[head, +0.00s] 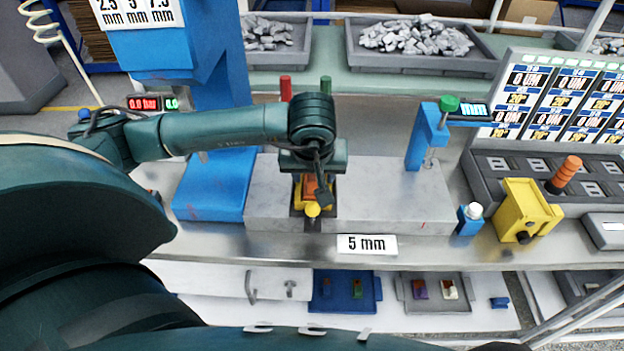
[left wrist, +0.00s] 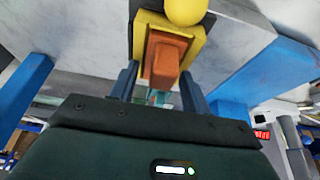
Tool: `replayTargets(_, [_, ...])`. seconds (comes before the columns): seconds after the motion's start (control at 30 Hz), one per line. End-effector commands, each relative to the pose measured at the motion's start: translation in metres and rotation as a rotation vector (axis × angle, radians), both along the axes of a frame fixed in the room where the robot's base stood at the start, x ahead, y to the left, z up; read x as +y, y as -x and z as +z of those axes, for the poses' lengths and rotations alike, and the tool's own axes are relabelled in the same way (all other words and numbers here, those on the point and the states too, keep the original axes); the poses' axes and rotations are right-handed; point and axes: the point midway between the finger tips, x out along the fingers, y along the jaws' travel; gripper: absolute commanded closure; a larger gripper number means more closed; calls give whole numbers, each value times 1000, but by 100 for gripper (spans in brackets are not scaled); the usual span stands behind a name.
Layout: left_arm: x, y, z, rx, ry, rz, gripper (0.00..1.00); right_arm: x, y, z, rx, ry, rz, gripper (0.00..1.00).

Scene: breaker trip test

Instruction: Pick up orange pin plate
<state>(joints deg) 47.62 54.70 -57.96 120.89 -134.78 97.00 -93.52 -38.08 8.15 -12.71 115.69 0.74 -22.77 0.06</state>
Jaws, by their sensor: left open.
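The orange pin plate (head: 311,187) shows as a small orange block seated in a yellow holder on the grey plate, partly hidden under my left gripper. In the left wrist view the orange block (left wrist: 166,57) sits in the yellow holder (left wrist: 208,45), with a yellow ball knob beside it. My left gripper (left wrist: 160,82) is open, with one finger to each side of the orange block. I cannot tell whether either finger touches it. My right gripper is not in view.
A "5 mm" label (head: 367,244) is at the bench's front edge. A blue press column (head: 215,120) stands left, a blue gauge stand (head: 425,135) right. A yellow block (head: 524,210) and an orange-handled lever (head: 564,174) stand further right. Trays (head: 345,292) lie below.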

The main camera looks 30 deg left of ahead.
Motion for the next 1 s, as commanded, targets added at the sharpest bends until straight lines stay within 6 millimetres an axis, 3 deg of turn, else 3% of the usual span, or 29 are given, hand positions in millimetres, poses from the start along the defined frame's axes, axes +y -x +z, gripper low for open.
replayTargets(0.13, [0,0,1,0,0,0,54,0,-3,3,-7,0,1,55])
replayTargets(0.7, [0,0,1,0,0,0,100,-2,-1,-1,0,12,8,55])
replayTargets(1.0, [0,0,6,-1,0,0,100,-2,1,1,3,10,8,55])
